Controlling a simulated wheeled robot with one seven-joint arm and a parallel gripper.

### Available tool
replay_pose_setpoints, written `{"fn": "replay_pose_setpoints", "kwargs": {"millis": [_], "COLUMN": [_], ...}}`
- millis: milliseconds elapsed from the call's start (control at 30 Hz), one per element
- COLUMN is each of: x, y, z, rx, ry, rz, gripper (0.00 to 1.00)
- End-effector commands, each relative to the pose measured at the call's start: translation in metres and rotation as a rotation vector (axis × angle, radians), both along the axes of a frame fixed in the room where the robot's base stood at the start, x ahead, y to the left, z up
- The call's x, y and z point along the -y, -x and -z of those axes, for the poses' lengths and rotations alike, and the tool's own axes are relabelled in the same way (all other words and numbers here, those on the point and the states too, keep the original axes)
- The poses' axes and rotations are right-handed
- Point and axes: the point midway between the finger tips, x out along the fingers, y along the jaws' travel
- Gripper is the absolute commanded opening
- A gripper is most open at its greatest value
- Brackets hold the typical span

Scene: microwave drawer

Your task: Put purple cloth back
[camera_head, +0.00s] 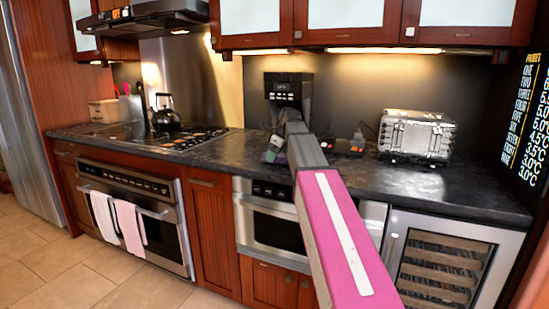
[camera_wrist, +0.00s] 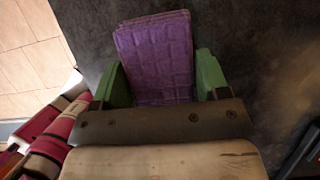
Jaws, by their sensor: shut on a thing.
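The purple cloth (camera_wrist: 155,50) is a folded, layered bundle with a quilted-looking surface. In the wrist view it lies between the two green fingers of my gripper (camera_wrist: 159,72), which is shut on it. Its far end sticks out past the fingertips; its near end is hidden behind the dark gripper body. In the head view my gripper (camera_head: 272,149) is small, over the dark counter (camera_head: 345,178) in front of the coffee maker. The cloth is hard to make out there. I cannot tell whether the cloth touches the counter.
The coffee maker (camera_head: 288,88) stands behind my gripper. A silver toaster (camera_head: 416,135) is at right, and a black kettle (camera_head: 165,113) is on the stove at left. A built-in microwave (camera_head: 262,222) is under the counter. The counter right of the toaster's front is clear.

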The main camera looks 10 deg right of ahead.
Motion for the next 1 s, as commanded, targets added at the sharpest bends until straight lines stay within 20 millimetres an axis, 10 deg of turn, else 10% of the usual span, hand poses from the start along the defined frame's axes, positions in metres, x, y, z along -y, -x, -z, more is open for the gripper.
{"fn": "replay_pose_setpoints", "kwargs": {"millis": [433,467,533,1000], "x": [0.000,0.000,0.000,0.002], "y": [0.000,0.000,0.000,0.002], "z": [0.011,0.011,0.011,-0.001], "rx": [0.000,0.000,0.000,0.001], "ry": [0.000,0.000,0.000,0.000], "rz": [0.000,0.000,0.000,0.000], "gripper": [0.38,0.71,0.94,0.94]}}
